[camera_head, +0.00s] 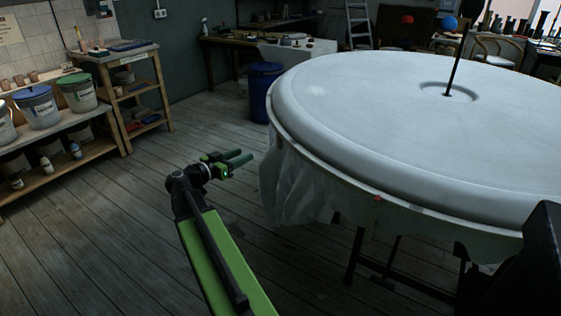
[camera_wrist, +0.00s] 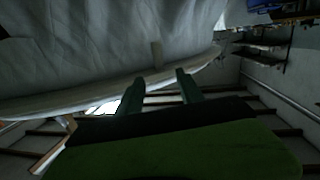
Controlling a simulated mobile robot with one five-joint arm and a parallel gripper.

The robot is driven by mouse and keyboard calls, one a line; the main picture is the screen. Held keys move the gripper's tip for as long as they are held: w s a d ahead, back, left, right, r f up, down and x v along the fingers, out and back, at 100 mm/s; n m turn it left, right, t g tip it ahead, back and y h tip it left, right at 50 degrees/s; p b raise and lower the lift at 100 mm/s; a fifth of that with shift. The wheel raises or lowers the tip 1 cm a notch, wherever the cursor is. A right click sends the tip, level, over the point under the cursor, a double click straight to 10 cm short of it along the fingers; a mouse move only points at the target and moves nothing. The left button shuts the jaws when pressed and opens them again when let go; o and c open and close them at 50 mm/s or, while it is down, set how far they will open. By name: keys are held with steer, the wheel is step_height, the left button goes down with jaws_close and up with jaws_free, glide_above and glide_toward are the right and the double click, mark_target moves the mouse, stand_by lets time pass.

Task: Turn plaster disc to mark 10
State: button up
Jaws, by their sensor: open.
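The plaster disc (camera_head: 350,110) is a large, pale round slab lying flat on a stand, with a shallow round recess near its middle. A thin black rod (camera_head: 457,62) stands up from that recess. A small reddish mark (camera_head: 376,198) shows on the near rim below the disc; I cannot read any numbers. My gripper (camera_head: 242,158) is to the left of the disc, apart from its edge and lower than its top, with two green fingers spread and nothing between them. In the wrist view the open fingers (camera_wrist: 160,88) point towards pale hanging cloth or sheeting (camera_wrist: 100,50).
Crumpled pale sheeting (camera_head: 295,185) hangs under the disc's left edge, above dark stand legs (camera_head: 355,255). A blue bin (camera_head: 264,90) stands behind the disc's left side. A shelf with buckets (camera_head: 38,106) is at the left. The wooden floor (camera_head: 110,225) between is clear.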

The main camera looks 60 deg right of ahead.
steer(key=shift+m+h, duration=0.5)
steer(key=shift+h, duration=0.1)
steer(key=s+d, duration=0.1)
steer(key=d, duration=0.5)
steer(key=s+d, duration=0.1)
steer(key=d, duration=0.6)
steer(key=s+d, duration=0.1)
steer(key=d, duration=0.5)
steer(key=shift+s+d, duration=0.15)
steer(key=shift+s, duration=0.15)
steer(key=shift+b, duration=0.3)
jaws_close()
